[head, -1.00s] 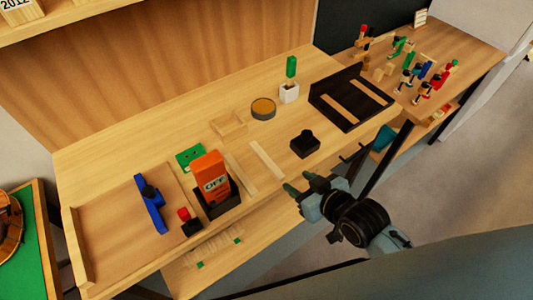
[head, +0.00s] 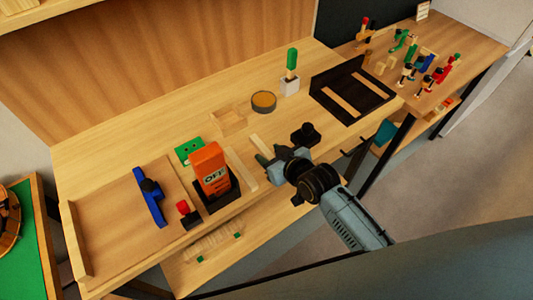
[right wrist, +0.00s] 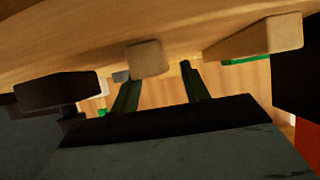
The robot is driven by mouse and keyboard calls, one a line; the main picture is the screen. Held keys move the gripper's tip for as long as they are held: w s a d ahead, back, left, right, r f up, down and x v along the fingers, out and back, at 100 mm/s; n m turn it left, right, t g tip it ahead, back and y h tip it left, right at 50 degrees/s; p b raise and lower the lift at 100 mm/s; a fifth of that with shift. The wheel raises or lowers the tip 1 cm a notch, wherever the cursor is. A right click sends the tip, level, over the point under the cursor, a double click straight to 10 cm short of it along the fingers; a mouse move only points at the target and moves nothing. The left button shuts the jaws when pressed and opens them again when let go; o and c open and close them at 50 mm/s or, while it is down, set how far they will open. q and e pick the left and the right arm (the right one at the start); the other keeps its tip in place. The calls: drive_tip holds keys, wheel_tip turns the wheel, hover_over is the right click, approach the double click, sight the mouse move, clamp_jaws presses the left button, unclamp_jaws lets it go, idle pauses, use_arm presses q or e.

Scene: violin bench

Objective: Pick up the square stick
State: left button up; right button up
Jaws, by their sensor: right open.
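The square stick (head: 259,143) is a narrow light wooden bar lying on the workbench, its near end hidden behind my right gripper (head: 266,160) in the head view. In the right wrist view, its square end (right wrist: 147,58) faces me, between the lines of the two dark fingers and just past their tips. My right gripper (right wrist: 158,80) is open and empty, low over the bench's front edge. A wider, flatter wooden strip (head: 241,167) lies to the left, and shows at the right of the wrist view (right wrist: 255,38). My left gripper is not in view.
The orange OFF box (head: 210,168) in a black holder stands left of the wider strip. A black knobbed block (head: 305,135) sits close to the right of my gripper. A black tray (head: 345,112) holds two strips farther right. A round tin (head: 264,101) stands behind.

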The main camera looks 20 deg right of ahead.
drive_tip(key=shift+w+a+f, duration=0.15)
drive_tip(key=shift+w+f, duration=0.05)
drive_tip(key=shift+w, duration=0.2)
clamp_jaws()
